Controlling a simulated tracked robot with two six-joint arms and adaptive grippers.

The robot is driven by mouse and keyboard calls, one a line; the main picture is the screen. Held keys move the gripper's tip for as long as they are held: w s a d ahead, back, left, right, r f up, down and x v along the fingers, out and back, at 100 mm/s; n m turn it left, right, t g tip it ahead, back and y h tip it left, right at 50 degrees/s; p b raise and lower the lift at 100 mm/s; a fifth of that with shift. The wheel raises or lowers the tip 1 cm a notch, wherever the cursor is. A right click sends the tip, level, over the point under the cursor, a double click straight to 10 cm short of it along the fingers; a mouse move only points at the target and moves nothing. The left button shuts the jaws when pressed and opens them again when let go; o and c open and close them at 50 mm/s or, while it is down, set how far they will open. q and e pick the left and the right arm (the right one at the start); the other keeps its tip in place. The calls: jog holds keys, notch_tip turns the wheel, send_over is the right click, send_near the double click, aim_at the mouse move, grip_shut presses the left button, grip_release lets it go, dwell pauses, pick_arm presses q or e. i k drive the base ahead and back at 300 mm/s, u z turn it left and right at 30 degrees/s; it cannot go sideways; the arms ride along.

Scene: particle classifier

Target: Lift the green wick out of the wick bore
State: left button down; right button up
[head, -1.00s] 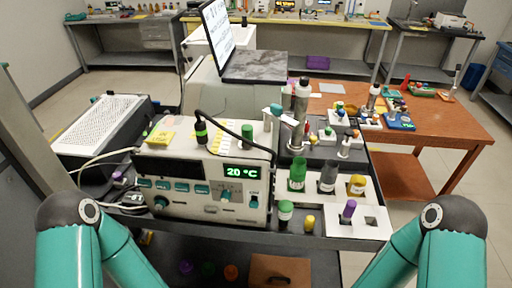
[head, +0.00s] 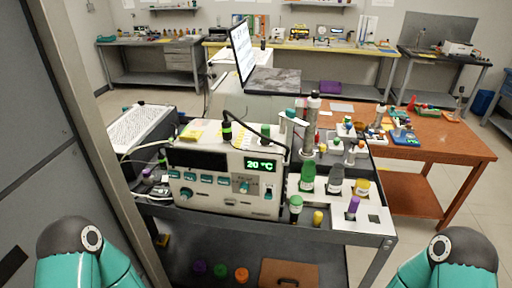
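The particle classifier (head: 225,178) is a beige bench instrument on a dark cart, its green display reading 20 °C. A small dark green upright piece (head: 265,131) stands on its top edge; it may be the green wick, but I cannot tell for sure. The wick bore cannot be made out. A black plug with a green band (head: 227,131) stands left of it, with a black cable arching over. Only teal links of my two arms show at the bottom corners. Both grippers are out of view.
A white rack (head: 346,229) with green, grey and yellow-capped bottles stands right of the instrument. A perforated box (head: 140,128) stands at left. A grey panel (head: 50,130) rises close on the left. A brown table (head: 440,145) stands behind at right.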

aim_at(265, 129)
jog(key=z, duration=0.45)
jog(key=i, duration=0.15)
jog(key=u, duration=2.75)
jog(key=k, duration=1.7)
jog(key=z, duration=0.95)
jog(key=i, duration=1)
